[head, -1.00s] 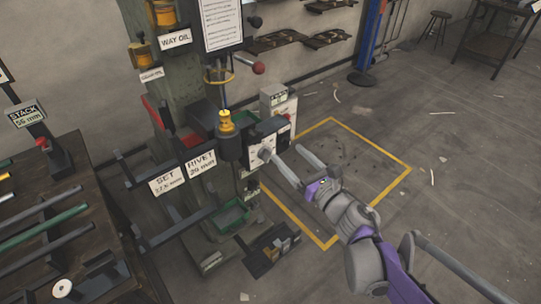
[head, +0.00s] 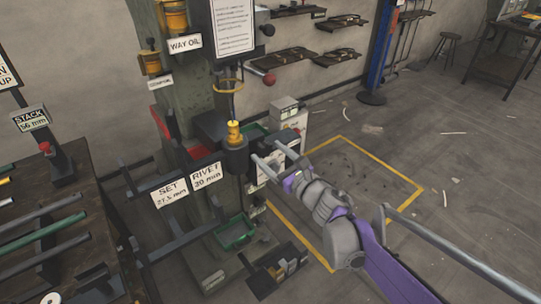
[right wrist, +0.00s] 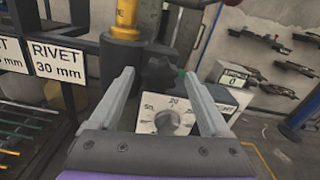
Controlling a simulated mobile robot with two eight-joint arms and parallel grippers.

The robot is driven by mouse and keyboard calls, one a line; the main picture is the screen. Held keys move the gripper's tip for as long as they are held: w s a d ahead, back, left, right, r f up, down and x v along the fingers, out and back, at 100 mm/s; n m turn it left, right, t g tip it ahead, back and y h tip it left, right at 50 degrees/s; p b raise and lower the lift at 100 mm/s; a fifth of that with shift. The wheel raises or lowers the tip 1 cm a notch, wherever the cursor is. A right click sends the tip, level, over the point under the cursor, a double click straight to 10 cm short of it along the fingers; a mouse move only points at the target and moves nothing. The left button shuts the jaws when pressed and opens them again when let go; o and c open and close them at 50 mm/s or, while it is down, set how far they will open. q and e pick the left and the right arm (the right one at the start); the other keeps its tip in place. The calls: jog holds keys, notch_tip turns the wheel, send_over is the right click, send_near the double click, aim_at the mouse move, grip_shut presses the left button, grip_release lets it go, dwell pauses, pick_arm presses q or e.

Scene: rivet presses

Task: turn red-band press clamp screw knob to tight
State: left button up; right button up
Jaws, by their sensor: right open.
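The press (head: 188,85) is a green-grey column with a yellow-topped dark cylinder (head: 236,150) at its front. In the right wrist view, a dark star-shaped knob (right wrist: 160,74) sits beside that cylinder. My right gripper (head: 267,152) is open and empty at the press front. In the right wrist view its fingertips (right wrist: 160,76) frame the star knob from either side, with no clear contact. My left gripper is out of view.
A red ball handle (head: 269,79) is above the gripper. A rack table of rods (head: 45,235) stands at left. The yellow-outlined floor (head: 375,185) at right is mostly clear.

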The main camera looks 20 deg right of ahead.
grip_shut()
dwell(0.4)
